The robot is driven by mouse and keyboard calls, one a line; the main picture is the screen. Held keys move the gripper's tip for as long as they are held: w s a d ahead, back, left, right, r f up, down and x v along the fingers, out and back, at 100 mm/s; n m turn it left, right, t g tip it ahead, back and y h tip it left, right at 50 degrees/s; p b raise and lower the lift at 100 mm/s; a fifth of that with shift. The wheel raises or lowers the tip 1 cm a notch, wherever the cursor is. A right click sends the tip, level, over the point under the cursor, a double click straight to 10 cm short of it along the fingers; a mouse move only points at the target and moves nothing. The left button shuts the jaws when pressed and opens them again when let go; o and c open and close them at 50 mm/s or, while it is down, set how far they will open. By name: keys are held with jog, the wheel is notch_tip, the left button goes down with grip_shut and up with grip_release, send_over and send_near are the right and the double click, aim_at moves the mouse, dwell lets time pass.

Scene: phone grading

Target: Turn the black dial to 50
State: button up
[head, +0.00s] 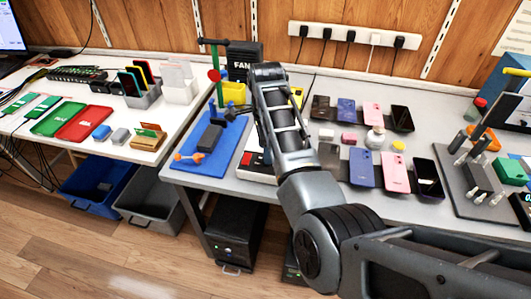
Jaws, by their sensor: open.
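I cannot make out the black dial in the head view. A black box marked FAN (243,52) stands at the back of the grey table, partly behind the end of my arm. A white device with red and black parts (256,171) sits at the table's front edge, largely covered by my arm. My arm reaches from the lower right up over this table.
A blue mat (226,160) with a green stand (219,85) lies left of my arm. Several phones (361,165) lie to the right. A dark fixture with metal posts (472,185) stands farther right. A white table (40,150) with trays is at left; bins (152,200) are below it.

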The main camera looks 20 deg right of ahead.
jog(key=shift+f, duration=1.7)
grip_shut()
